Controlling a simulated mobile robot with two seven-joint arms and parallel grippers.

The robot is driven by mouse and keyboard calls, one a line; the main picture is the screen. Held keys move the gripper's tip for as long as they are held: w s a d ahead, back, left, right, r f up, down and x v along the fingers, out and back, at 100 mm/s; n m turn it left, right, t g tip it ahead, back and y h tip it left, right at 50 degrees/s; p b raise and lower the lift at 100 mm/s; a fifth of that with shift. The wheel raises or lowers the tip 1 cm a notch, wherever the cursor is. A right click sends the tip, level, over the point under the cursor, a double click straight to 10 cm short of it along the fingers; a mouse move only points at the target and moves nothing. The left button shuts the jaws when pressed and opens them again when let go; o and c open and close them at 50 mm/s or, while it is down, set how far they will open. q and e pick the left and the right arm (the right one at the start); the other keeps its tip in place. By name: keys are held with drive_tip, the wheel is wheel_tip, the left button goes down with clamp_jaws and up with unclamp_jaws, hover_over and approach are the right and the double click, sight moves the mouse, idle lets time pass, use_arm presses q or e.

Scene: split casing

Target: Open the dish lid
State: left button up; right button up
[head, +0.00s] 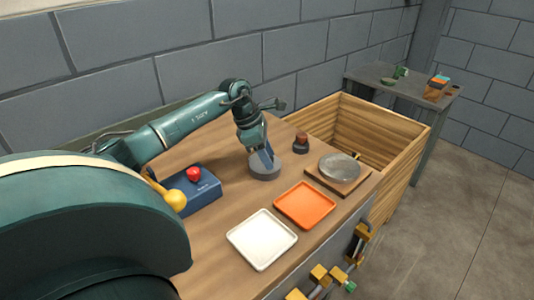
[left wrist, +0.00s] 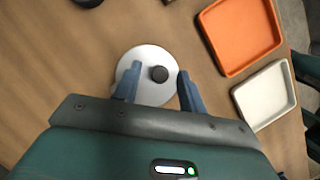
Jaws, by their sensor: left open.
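The round grey dish (head: 264,174) sits on the wooden table, below my left gripper. In the left wrist view its pale round lid (left wrist: 146,60) has a dark knob (left wrist: 159,74) at its centre. My left gripper (head: 266,158) points down over the lid. In the left wrist view its two blue fingers (left wrist: 157,84) are apart, one on each side of the knob, and nothing is between them except the view of the lid. I cannot tell whether the fingertips touch the lid. In the head view the gripper hides the knob. My right gripper is not in view.
An orange tray (head: 305,205) and a white tray (head: 262,239) lie in front of the dish. A blue box (head: 200,196) with a red knob (head: 193,174) is to the left. A silver disc (head: 339,167) on a board and a small dark object (head: 301,144) are to the right.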

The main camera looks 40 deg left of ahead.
use_arm(q)
clamp_jaws()
idle(0.3)
drive_tip(key=shift+a, duration=0.1)
